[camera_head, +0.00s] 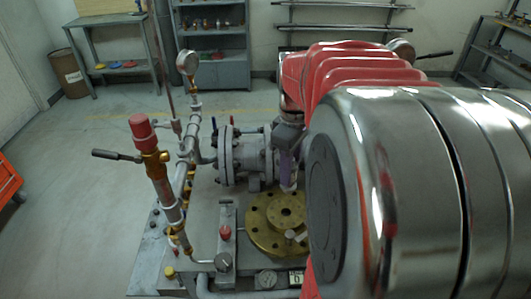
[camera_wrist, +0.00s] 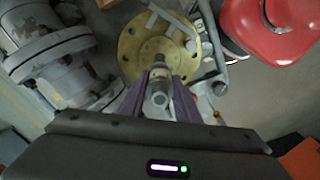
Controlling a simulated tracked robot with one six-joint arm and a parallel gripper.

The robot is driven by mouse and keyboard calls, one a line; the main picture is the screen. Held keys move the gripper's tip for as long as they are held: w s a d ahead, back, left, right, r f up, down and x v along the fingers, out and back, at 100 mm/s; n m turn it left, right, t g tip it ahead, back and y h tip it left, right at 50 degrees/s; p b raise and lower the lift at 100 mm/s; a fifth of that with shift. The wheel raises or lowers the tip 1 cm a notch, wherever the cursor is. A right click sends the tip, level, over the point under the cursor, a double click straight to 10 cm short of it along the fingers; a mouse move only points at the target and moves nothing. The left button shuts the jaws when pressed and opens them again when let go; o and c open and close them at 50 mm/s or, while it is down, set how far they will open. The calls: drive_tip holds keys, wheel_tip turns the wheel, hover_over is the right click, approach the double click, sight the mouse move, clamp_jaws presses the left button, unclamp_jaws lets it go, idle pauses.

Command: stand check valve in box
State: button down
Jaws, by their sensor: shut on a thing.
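My gripper (camera_wrist: 160,92) has its purple fingers shut on a small grey metal fitting, which I take to be the check valve (camera_wrist: 159,98). Its round open end faces the wrist camera and its body lies between the fingers. In the head view my gripper (camera_head: 287,172) hangs beside the grey flanged pipe, above the brass flange. A pale end shows below the fingers there; most of the held part is hidden. I cannot make out the box for certain in either view.
The brass flange (camera_head: 264,221) with bolt holes lies on the bench beneath my gripper. The grey flanged valve body (camera_head: 243,155) stands close to its left. A red-capped brass valve (camera_head: 149,140) and gauge (camera_head: 188,62) rise further left. An orange thing (camera_wrist: 302,158) shows at the wrist view's lower right.

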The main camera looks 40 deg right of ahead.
drive_tip(key=shift+r, duration=0.25)
drive_tip(key=shift+r, duration=0.35)
drive_tip(key=shift+r, duration=0.35)
drive_tip(key=shift+r, duration=0.35)
drive_tip(key=shift+r, duration=0.3)
drive_tip(key=shift+w, duration=0.1)
